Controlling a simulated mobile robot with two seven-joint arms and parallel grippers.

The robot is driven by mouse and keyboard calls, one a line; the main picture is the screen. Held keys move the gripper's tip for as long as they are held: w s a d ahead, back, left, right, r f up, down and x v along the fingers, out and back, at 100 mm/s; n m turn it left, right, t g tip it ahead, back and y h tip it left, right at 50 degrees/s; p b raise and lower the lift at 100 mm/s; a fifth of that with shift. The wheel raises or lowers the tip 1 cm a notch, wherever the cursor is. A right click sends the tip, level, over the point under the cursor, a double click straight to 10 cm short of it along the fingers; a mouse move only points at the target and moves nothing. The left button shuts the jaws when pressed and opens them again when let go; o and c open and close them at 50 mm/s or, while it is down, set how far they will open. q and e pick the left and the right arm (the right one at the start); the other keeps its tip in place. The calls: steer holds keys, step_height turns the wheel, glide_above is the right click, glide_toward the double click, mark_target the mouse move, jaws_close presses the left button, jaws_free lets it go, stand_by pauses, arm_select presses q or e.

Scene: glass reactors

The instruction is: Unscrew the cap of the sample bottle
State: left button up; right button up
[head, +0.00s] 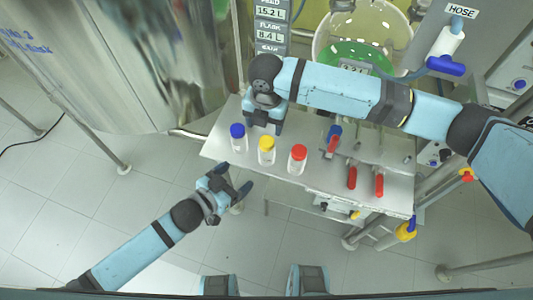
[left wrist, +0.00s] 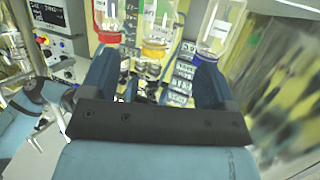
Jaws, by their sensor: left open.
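Three clear bottles stand in a slanting row on the grey shelf (head: 225,155): one with a blue cap (head: 238,131), one with a yellow cap (head: 266,143), one with a red cap (head: 298,152). Which one is the sample bottle I cannot tell. All caps are on. My left gripper (head: 231,180) is open and empty, off the shelf's front edge, below the blue and yellow bottles. In the left wrist view the red (left wrist: 109,38), yellow (left wrist: 153,52) and blue (left wrist: 206,57) caps show beyond its fingers. My right gripper (head: 264,126) is behind the bottles; its opening is unclear.
Red-handled tools or valves (head: 352,177) lie on the shelf right of the bottles. A large steel vessel (head: 130,60) stands at left, a glass vessel with green liquid (head: 350,50) behind. My right arm crosses over the shelf's back. Open floor lies front left.

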mark_target(261, 157)
steer(key=shift+w+d+r, duration=0.1)
steer(key=shift+d, duration=0.1)
arm_select(q)
steer(key=x, duration=1.4)
steer(key=shift+s, duration=0.15)
